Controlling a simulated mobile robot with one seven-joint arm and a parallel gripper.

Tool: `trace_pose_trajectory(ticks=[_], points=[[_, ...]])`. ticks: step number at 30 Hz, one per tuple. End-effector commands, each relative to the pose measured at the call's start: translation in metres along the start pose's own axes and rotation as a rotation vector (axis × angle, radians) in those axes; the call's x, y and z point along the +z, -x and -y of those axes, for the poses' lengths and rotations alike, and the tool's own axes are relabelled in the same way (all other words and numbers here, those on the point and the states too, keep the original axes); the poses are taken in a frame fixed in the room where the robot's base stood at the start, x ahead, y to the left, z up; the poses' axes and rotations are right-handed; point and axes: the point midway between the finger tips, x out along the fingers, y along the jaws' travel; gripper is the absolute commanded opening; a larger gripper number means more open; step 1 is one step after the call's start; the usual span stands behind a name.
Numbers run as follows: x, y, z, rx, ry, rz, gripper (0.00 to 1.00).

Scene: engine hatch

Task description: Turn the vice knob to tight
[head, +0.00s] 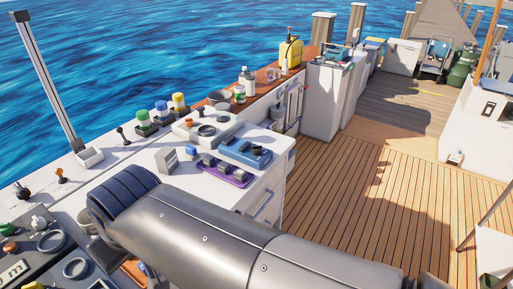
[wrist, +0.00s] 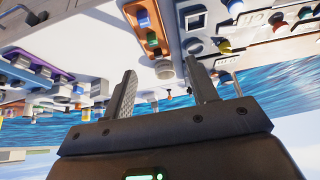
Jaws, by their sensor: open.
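My gripper (wrist: 162,80) shows in the wrist view, its two dark fingers apart with nothing held between them. The wrist picture is upside down. A grey round knob (wrist: 164,69) shows between the fingertips, on a white surface beyond them; I cannot tell whether it is the vice knob. In the head view my arm crosses the lower middle and hides the gripper. A blue device (head: 245,151) sits on the white counter (head: 150,180), and another blue tool (head: 334,54) stands on a farther cabinet. I cannot tell which, if either, is the vice.
An orange panel with coloured buttons (wrist: 146,22) is near the fingers. A purple tray (head: 222,173), lidded jars (head: 162,113) and a grey-white box with a dial (head: 207,128) crowd the counter. The wooden deck (head: 370,200) at right is mostly clear. Water lies beyond the edge.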

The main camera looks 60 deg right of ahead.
Motion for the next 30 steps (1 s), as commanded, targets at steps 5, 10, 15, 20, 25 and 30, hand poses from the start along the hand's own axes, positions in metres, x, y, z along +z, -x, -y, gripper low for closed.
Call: trace_pose_trajectory(ticks=[5,10,15,20,25,30], points=[[-0.008,0.001,-0.004,0.004,-0.002,0.007,0.56],[-0.043,0.004,-0.029,0.02,-0.01,0.049,0.56],[-0.09,0.002,-0.075,0.04,-0.015,0.108,0.56],[-0.126,-0.005,-0.129,0.052,-0.02,0.159,0.56],[-0.154,-0.017,-0.195,0.062,-0.025,0.216,0.56],[-0.167,-0.032,-0.27,0.065,-0.029,0.272,0.56]])
